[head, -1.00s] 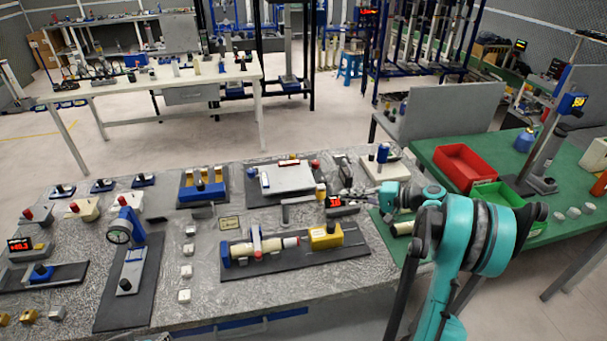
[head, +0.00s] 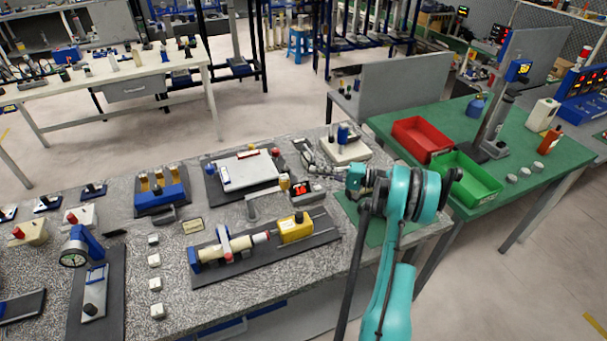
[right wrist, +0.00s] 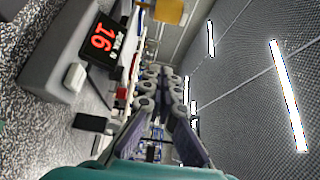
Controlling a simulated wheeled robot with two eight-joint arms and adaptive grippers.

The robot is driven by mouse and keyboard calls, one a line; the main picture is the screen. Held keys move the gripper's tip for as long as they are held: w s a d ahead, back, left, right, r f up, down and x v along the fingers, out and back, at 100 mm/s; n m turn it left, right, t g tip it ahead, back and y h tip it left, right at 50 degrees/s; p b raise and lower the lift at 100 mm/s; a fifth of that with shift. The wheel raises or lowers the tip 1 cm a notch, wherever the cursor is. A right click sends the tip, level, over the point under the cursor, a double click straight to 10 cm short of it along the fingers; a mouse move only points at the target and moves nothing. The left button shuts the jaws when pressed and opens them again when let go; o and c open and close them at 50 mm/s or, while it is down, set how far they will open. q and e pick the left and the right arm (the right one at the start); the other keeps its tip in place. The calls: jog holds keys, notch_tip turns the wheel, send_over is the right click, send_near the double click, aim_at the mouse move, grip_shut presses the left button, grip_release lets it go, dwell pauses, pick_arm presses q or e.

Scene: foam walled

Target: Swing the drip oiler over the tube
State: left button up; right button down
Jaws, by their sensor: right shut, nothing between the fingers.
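The tube (head: 238,244) is a pale beige cylinder lying in a fixture on a dark plate, with a red and white collar around it and a yellow block at its right end. What looks like the drip oiler is a small amber cup (head: 284,183) with a grey arm (head: 252,206) behind the tube; the arm points left and is not over the tube. My right gripper (head: 307,160) is shut and empty, behind and right of the cup, apart from it. In the right wrist view its fingers (right wrist: 160,95) are together, and an amber part (right wrist: 169,11) shows at the top.
A red-digit display (head: 301,189) stands close below my right gripper and also shows in the wrist view (right wrist: 103,38). A white plate fixture (head: 247,170) lies left of the gripper. A red bin (head: 420,139) and a green bin (head: 467,178) stand on the green table at right.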

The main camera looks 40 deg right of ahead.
jog(key=shift+w+a+b, duration=0.5)
jog(key=shift+w+a, duration=0.05)
jog(key=shift+a, duration=0.8)
jog(key=shift+w+a+b, duration=0.55)
jog(key=shift+a, duration=0.75)
jog(key=shift+w+a+b, duration=0.5)
jog(key=shift+w+a, duration=0.05)
jog(key=shift+a, duration=0.8)
